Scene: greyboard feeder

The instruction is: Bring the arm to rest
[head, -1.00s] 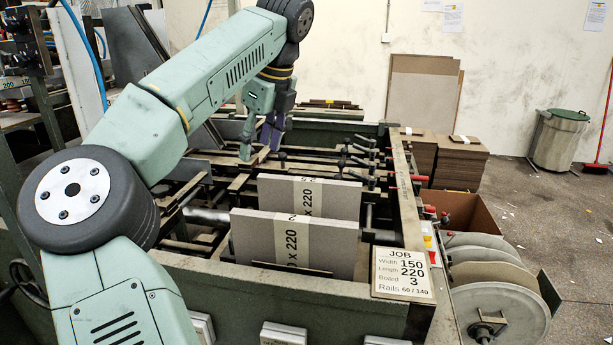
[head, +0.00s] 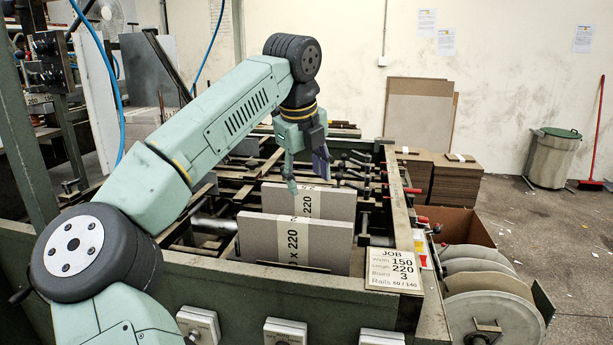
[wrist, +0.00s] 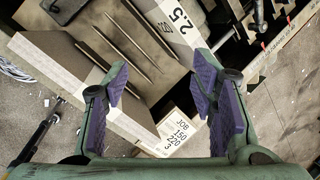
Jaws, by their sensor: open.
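My gripper (head: 306,172) hangs from the bent arm over the feeder, above and behind the two upright stacks of greyboard. Its purple-padded fingers are spread apart with nothing between them, as the wrist view also shows (wrist: 162,78). The front board stack (head: 272,240) and the rear board stack (head: 338,203) each carry a pale paper band; the front one reads "220". In the head view one fingertip overlaps the top edge of the rear stack; I cannot tell whether it touches.
The green feeder frame (head: 290,288) surrounds the stacks, with rails and clamps behind them. A JOB card (head: 395,270) sits at its front right corner. Large reels (head: 490,315) stand right of it. Brown board piles (head: 458,185) and a bin (head: 553,160) stand farther back.

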